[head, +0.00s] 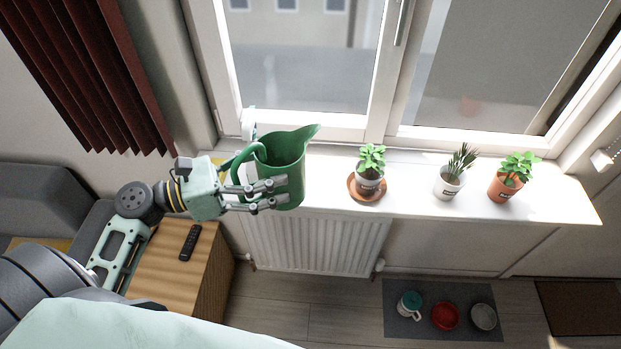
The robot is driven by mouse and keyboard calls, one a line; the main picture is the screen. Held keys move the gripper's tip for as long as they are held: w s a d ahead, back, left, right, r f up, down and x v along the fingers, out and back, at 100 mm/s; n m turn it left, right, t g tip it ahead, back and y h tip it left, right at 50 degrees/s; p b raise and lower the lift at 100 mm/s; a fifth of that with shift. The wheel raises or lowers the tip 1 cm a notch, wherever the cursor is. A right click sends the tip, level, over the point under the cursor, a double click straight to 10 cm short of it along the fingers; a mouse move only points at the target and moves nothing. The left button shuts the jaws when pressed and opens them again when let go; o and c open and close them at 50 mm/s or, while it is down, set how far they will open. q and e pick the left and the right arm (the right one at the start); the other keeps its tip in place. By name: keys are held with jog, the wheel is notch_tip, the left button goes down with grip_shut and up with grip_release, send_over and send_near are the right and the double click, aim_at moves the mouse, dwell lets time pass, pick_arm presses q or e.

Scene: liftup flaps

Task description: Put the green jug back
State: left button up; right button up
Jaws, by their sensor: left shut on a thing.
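The green jug (288,158) is at the left part of the white windowsill (412,192), in front of the window frame. It is upright, with its spout to the upper right and its handle to the left. My left gripper (268,190) comes in from the left and is shut on the jug, its fingers across the jug's front side and near the handle. I cannot tell whether the jug's base touches the sill. My right gripper does not show.
Three potted plants stand on the sill: one on an orange saucer (354,188), a white pot (448,186) and a terracotta pot (504,188). A radiator (315,245) is below. A wooden cabinet (165,262) with a remote (190,242) stands left. Bowls lie on a grey mat (400,330).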

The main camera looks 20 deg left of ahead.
aim_at(284, 187)
pick_arm(q)
jog(key=s+d+n+t+y, duration=0.1)
jog(key=n+y, duration=0.1)
jog(key=s+d+n+t+y, duration=0.1)
jog(key=n+t+y, duration=0.1)
jog(key=y, duration=0.1)
jog(key=s+d+n+t+y, duration=0.1)
jog(key=y, duration=0.1)
jog(key=shift+s+d+f+n+t, duration=0.2)
jog(key=shift+s+d+n+t, duration=0.05)
jog(key=shift+d+n+t, duration=0.15)
jog(key=n+y, duration=0.1)
jog(key=s+d+y, duration=0.1)
jog(key=y, duration=0.1)
jog(key=n+t+y, duration=0.1)
jog(key=shift+s+d+f+n+y, duration=0.15)
jog(key=shift+d+f+n+y, duration=0.1)
jog(key=shift+n+y, duration=0.05)
jog(key=shift+d+r, duration=0.15)
jog(key=shift+d, duration=0.05)
jog(key=shift+s+d+f+n+y, duration=0.15)
jog(key=shift+n+y, duration=0.1)
jog(key=shift+y, duration=0.15)
jog(key=shift+s+f+n+y, duration=0.15)
jog(key=shift+n+y, duration=0.1)
jog(key=shift+y, duration=0.15)
jog(key=shift+w+d+r, duration=0.3)
jog(key=shift+w+d, duration=0.05)
jog(key=shift+d, duration=0.1)
